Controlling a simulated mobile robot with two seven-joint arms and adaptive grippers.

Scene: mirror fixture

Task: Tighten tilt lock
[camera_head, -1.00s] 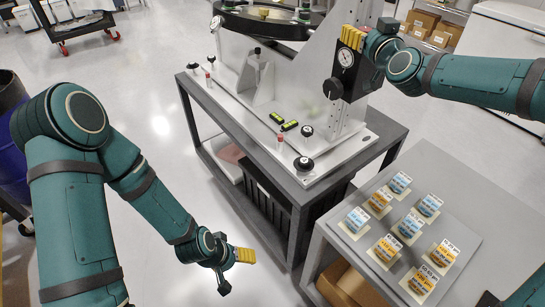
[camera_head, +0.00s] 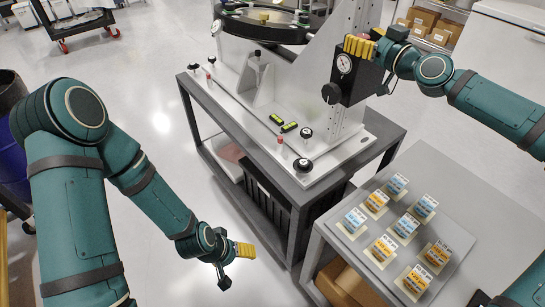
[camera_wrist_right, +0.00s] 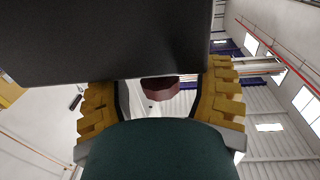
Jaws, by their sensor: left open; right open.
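The mirror fixture (camera_head: 262,120) has a white base plate and a tall bracket. A black box (camera_head: 365,82) with a round dial gauge (camera_head: 344,64) is on the bracket, with a black knob (camera_head: 331,93) at its lower left. My right gripper (camera_head: 358,46) is at the top of this box, its yellow fingers partly overlapping it. In the right wrist view its open fingers (camera_wrist_right: 160,100) stand either side of a dark red knob (camera_wrist_right: 160,88), partly hidden below a black block (camera_wrist_right: 110,40). I cannot tell if they touch it. My left gripper (camera_head: 245,250) is open and empty over the floor.
A round mirror ring (camera_head: 265,28) sits atop the fixture. Black knobs (camera_head: 303,164), red-topped pins and two green levels (camera_head: 283,123) stand on the base plate. A grey side table (camera_head: 350,236) at right holds several labelled cards.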

